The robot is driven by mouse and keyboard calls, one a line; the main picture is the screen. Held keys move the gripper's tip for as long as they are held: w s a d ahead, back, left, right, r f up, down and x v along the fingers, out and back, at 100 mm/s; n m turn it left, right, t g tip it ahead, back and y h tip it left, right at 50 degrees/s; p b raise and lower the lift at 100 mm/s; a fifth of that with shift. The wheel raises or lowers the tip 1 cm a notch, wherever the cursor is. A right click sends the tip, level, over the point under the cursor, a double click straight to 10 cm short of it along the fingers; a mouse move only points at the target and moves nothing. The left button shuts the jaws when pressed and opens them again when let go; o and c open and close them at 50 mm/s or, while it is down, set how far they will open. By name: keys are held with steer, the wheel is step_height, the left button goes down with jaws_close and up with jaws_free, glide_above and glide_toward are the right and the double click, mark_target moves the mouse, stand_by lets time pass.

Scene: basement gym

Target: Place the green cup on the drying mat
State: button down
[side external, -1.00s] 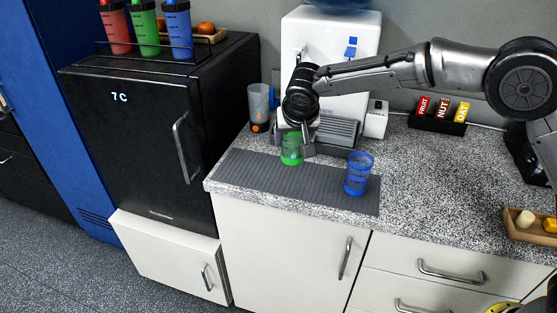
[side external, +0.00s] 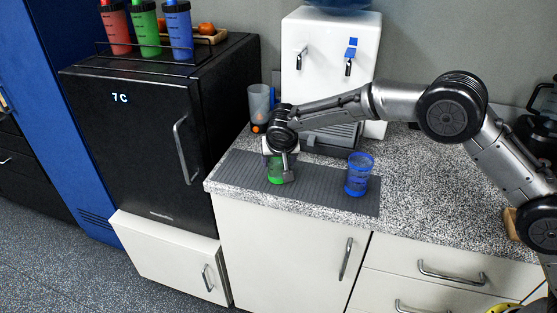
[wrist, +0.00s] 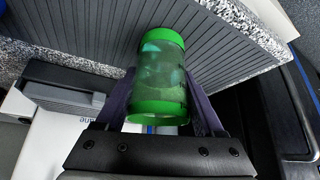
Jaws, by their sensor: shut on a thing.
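The green cup (side external: 276,173), see-through with green bands, is upright or close to it over the left part of the grey ribbed drying mat (side external: 320,186). My gripper (side external: 281,168) is shut on the cup, one finger on each side. In the wrist view the green cup (wrist: 160,75) sits between the fingers, with the mat (wrist: 75,45) behind it. The side view shows the cup's base against the mat, but I cannot tell whether it touches or hovers slightly above.
A blue cup (side external: 358,175) stands on the mat's right part. A grey cup with orange (side external: 259,107) stands behind, beside the white water dispenser (side external: 330,45). A black fridge (side external: 140,135) stands left of the counter. The mat is clear between the two cups.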

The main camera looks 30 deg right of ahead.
steer(key=shift+f, duration=0.1)
jaws_free()
steer(key=shift+r, duration=0.2)
steer(key=v, duration=1.2)
steer(key=shift+r, duration=0.1)
